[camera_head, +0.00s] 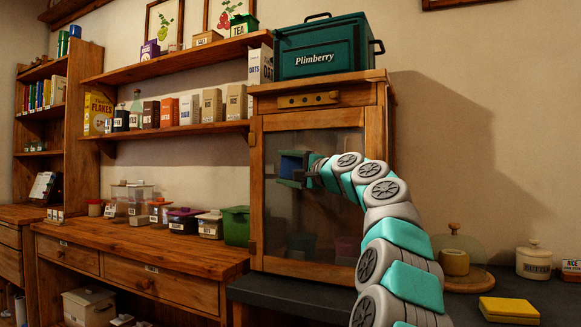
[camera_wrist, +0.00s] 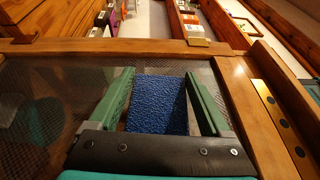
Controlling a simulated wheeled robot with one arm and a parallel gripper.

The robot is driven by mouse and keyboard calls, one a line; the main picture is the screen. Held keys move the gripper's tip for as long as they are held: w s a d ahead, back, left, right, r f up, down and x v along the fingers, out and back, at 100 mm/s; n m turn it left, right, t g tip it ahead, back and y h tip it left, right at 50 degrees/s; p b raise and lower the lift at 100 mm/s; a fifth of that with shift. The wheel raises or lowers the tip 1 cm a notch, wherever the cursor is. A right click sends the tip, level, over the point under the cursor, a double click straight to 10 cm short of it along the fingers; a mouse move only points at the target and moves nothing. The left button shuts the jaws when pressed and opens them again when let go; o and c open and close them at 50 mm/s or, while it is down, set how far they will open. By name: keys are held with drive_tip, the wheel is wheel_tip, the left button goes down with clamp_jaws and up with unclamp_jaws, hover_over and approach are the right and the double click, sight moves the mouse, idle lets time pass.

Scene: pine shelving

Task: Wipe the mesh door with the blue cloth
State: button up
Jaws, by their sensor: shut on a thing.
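My gripper (camera_head: 298,172) is shut on the blue cloth (camera_head: 290,165), at the upper left part of the mesh door (camera_head: 283,218) of the wooden cabinet. In the wrist view the cloth (camera_wrist: 158,108) is a textured blue block between the two green fingers of my gripper (camera_wrist: 160,72), in front of the mesh (camera_wrist: 45,85). The cloth looks close to the mesh; I cannot tell whether it touches. The door appears closed in its wooden frame. My arm hides the door's right part in the head view.
A green Plimberry bin (camera_head: 322,48) stands on the cabinet top. A wooden counter (camera_head: 150,250) with several containers lies left. A dark counter (camera_head: 475,300) below right holds a cheese dome (camera_head: 462,245), a white crock (camera_head: 534,260) and a yellow block (camera_head: 509,308). Wall space right is clear.

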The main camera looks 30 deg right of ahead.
sight(280, 159)
drive_tip(key=w, duration=0.1)
drive_tip(key=w+a+r, duration=0.1)
drive_tip(key=shift+w+a+r, duration=0.1)
drive_tip(key=shift+w+a, duration=0.05)
drive_tip(key=shift+w, duration=0.15)
drive_tip(key=shift+r, duration=0.55)
drive_tip(key=shift+a+r, duration=0.1)
drive_tip(key=shift+r, duration=0.1)
drive_tip(key=shift+s, duration=0.1)
